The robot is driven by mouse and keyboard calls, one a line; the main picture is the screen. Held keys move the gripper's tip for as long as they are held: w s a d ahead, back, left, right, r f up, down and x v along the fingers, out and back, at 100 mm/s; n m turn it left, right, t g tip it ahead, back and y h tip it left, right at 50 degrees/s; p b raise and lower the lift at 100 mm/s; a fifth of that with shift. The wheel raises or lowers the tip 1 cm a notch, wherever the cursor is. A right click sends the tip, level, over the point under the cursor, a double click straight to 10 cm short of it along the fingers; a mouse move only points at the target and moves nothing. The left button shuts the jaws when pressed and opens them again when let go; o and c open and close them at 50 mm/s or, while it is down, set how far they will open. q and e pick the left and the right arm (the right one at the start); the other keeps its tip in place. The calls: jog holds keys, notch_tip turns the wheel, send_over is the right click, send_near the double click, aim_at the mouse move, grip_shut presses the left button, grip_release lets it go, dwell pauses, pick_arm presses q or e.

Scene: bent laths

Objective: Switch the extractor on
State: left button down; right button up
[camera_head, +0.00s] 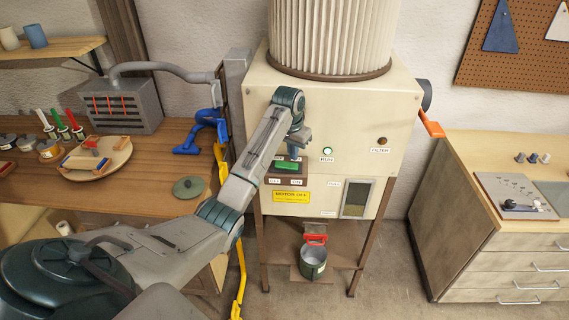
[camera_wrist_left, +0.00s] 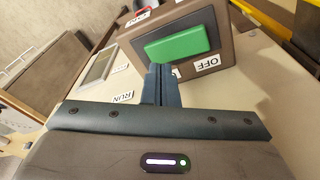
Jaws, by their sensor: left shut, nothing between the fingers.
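The extractor (camera_head: 330,105) is a cream cabinet with a pleated filter drum on top. Its brown switch box (camera_head: 287,181) is on the front, with a green switch piece (camera_head: 288,165) and two small labels below. The RUN lamp (camera_head: 327,151) glows green-white. My left gripper (camera_wrist_left: 158,68) is shut and empty, its tips close to the green piece's edge; I cannot tell whether they touch. In the head view it (camera_head: 294,154) partly covers the switch. My right gripper is out of view.
A yellow MOTOR HOT sign (camera_head: 291,197) and a dark display panel (camera_head: 356,198) are below the switch. The FILTER lamp (camera_head: 382,140) looks unlit. An orange handle (camera_head: 433,129) juts out at the right. A cluttered workbench (camera_head: 150,190) stands left.

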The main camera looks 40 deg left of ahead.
aim_at(293, 166)
pick_arm(q)
jog(key=shift+r, duration=2.4)
jog(key=shift+f, duration=0.1)
